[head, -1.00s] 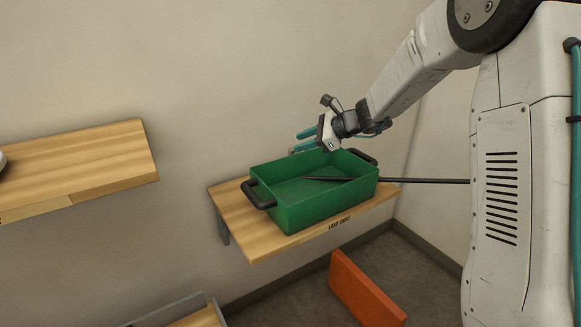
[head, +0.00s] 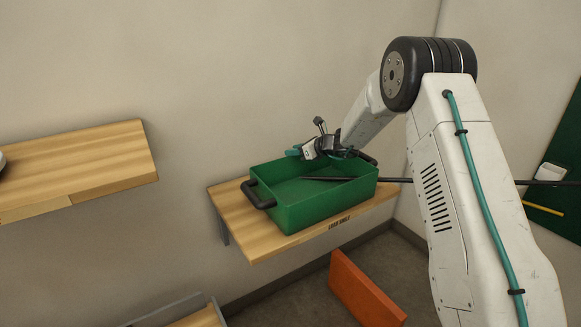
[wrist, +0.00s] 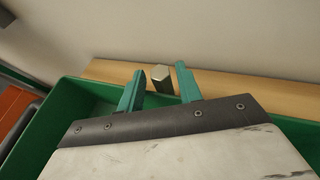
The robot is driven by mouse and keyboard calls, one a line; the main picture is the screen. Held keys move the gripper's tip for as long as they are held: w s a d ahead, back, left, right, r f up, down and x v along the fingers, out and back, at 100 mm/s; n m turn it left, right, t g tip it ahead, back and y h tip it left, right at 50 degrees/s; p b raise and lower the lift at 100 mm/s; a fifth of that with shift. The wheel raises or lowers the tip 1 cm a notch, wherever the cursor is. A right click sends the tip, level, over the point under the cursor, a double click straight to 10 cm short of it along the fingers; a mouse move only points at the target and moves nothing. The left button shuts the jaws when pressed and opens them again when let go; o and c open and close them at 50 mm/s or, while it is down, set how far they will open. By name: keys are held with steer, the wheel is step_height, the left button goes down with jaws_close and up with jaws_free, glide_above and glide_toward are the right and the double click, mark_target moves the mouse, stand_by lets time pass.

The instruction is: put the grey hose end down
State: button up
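My gripper (head: 296,152) is at the back rim of the green bin (head: 310,212) in the head view. In the wrist view its two teal fingers (wrist: 160,82) stand apart. A short grey metal piece with a six-sided end (wrist: 162,78) shows between them, with a gap on each side. I cannot tell whether this piece is the hose end or what supports it. A dark grey, rod-like length (head: 325,179) lies in the bin with its tip toward the left. A similar dark length (head: 395,180) runs right from the bin, passing behind my arm.
The bin has black handles and stands on a wooden shelf (head: 235,224) against the wall. Another wooden shelf (head: 80,168) is at left. An orange panel (head: 362,290) stands below. A green board (head: 565,170) is at far right.

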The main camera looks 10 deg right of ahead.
steer(key=shift+w+a, duration=0.2)
jaws_close()
